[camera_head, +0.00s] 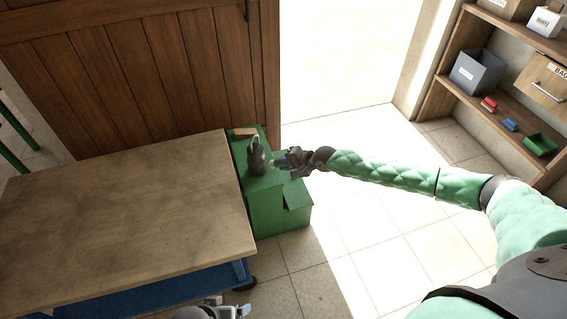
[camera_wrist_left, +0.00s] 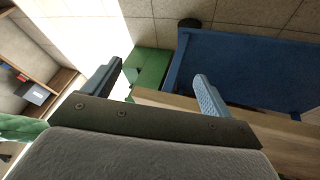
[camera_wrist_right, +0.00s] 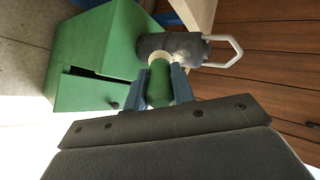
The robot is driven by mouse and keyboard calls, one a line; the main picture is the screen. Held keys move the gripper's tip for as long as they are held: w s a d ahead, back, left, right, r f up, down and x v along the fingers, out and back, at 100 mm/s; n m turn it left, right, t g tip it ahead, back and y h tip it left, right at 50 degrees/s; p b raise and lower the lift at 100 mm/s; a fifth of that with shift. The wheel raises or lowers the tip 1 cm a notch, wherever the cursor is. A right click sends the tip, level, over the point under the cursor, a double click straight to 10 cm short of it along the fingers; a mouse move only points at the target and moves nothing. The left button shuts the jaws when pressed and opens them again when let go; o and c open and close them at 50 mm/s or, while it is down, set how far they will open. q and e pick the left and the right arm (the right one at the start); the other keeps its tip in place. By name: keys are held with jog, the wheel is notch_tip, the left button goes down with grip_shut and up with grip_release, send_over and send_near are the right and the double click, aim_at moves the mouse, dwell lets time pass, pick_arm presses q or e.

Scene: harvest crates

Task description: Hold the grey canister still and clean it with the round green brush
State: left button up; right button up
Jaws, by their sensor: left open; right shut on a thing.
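The grey canister (camera_head: 257,157) stands on the green cabinet (camera_head: 265,212). In the right wrist view the canister (camera_wrist_right: 180,43) has a pale looped handle at one end. My right gripper (camera_head: 283,161) is shut on the round green brush (camera_wrist_right: 159,88), holding it by its green body. The brush's pale end is at the canister's side and appears to touch it; the exact contact is hard to tell. My left gripper (camera_wrist_left: 158,85) is open and empty, away from the canister, low in the head view near the table's front edge.
A bare wooden table (camera_head: 120,215) on a blue frame stands left of the cabinet. A small brown block (camera_head: 245,131) lies at the cabinet's back. A shelf (camera_head: 490,115) at the right holds a grey bin (camera_head: 476,72) and small coloured items. Open floor lies right of the cabinet.

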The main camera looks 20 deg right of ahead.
jog(key=shift+d+r+b, duration=0.1)
jog(key=shift+d+b, duration=0.2)
jog(key=shift+d, duration=0.25)
pick_arm(q)
notch_tip(320, 180, down, 30)
jog(key=d+t+b, duration=0.1)
jog(key=t+b, duration=0.2)
jog(key=b, duration=0.4)
jog(key=shift+w+d+f+n, duration=0.15)
jog(key=shift+d+f+n, duration=0.05)
jog(key=shift+d+n, duration=0.1)
pick_arm(e)
jog(key=d+r, duration=0.2)
jog(key=d, duration=0.5)
jog(key=d+r, duration=0.2)
jog(key=d, duration=0.5)
jog(key=shift+r, duration=0.4)
